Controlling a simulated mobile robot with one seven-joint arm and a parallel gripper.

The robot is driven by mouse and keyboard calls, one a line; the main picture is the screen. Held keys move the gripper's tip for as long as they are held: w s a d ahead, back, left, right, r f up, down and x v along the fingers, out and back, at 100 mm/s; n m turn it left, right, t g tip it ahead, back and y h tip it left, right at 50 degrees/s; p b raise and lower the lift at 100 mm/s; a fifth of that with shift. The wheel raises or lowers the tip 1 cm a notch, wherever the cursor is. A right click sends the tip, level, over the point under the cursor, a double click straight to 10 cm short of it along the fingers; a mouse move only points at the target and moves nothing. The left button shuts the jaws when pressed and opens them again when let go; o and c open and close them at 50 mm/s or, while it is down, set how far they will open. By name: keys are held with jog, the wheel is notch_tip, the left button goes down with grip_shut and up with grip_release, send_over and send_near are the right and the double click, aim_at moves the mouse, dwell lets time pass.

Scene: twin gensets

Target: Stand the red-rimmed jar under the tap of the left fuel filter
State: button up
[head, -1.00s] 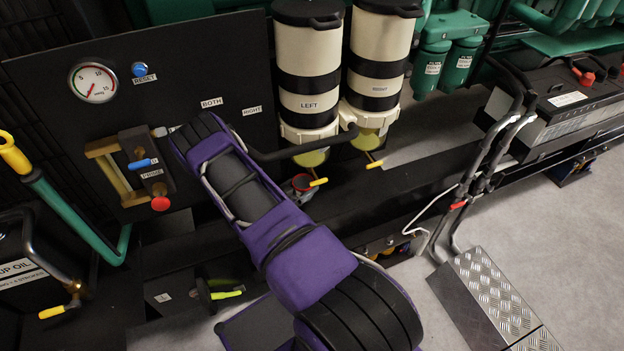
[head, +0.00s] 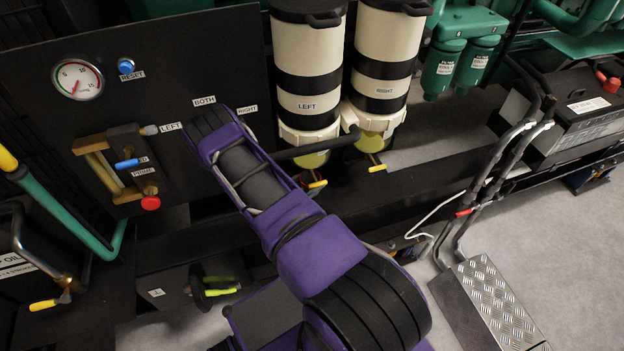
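The left fuel filter (head: 307,75) is a cream and black canister labelled LEFT, with a clear yellowish bowl (head: 312,158) at its bottom. Its tap has a yellow handle (head: 317,184) just below the bowl, beside my purple arm. My gripper is not visible; only the purple and black arm links show, crossing from the lower right to the panel labels.
The right fuel filter (head: 382,60) stands close beside the left, with its own yellow tap (head: 377,168). A black pipe (head: 315,147) runs in front of the bowls. A dark rail (head: 420,190) spans below. Hand rails and a metal step (head: 490,300) stand at right.

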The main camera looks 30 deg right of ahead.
jog(key=shift+f, duration=0.1)
jog(key=o, duration=1.2)
jog(key=shift+f, duration=0.1)
jog(key=shift+r, duration=0.2)
jog(key=p+v, duration=0.1)
jog(key=v, duration=1.1)
